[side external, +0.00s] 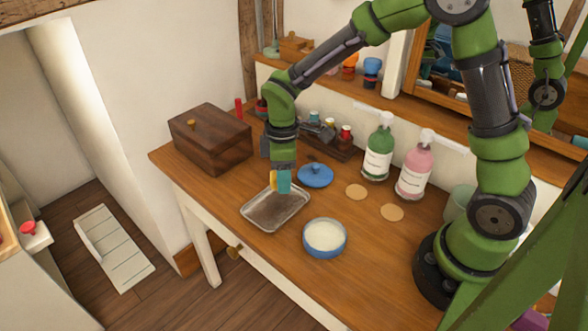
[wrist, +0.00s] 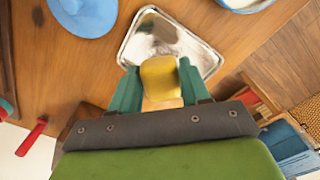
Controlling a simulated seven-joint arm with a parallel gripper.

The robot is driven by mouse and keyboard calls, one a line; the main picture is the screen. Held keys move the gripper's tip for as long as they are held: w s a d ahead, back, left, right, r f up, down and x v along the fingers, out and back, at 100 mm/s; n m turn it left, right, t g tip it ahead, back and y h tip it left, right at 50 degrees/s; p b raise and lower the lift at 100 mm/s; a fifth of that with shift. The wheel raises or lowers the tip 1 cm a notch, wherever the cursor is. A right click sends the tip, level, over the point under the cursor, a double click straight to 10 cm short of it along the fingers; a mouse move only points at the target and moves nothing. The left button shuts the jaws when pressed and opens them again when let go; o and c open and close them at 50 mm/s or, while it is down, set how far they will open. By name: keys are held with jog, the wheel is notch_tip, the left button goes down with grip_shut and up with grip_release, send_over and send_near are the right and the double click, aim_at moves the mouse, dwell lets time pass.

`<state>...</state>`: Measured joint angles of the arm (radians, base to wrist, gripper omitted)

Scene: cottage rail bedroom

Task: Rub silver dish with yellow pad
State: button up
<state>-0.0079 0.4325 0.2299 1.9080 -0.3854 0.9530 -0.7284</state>
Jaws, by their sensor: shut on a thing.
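The silver dish (side external: 262,219) is a shallow rectangular metal tray lying on the wooden table. It also shows in the wrist view (wrist: 196,48), with a darker patch on its floor. My gripper (side external: 281,184) is over the dish's far edge. In the wrist view my gripper (wrist: 160,85) has its two teal fingers shut on the yellow pad (wrist: 160,72). The pad also shows as a small yellow edge beside the finger in the side view (side external: 273,181). I cannot tell whether the pad touches the dish.
A blue bowl of white contents (side external: 324,247) stands right of the dish. A blue lid (side external: 315,175) lies behind it. A dark wooden box (side external: 210,141) stands at left. Green (side external: 379,148) and pink (side external: 414,167) bottles stand at the back right. Two round coasters (side external: 357,191) lie nearby.

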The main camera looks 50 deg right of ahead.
aim_at(285, 201)
notch_tip(285, 201, down, 5)
jog(key=shift+f, duration=0.1)
jog(key=shift+a+f, duration=0.1)
jog(key=shift+a, duration=0.2)
jog(key=shift+a+f, duration=0.1)
jog(key=shift+a, duration=1.4)
jog(key=shift+d, duration=1.9)
jog(key=shift+a+r, duration=0.1)
jog(key=shift+r, duration=3.95)
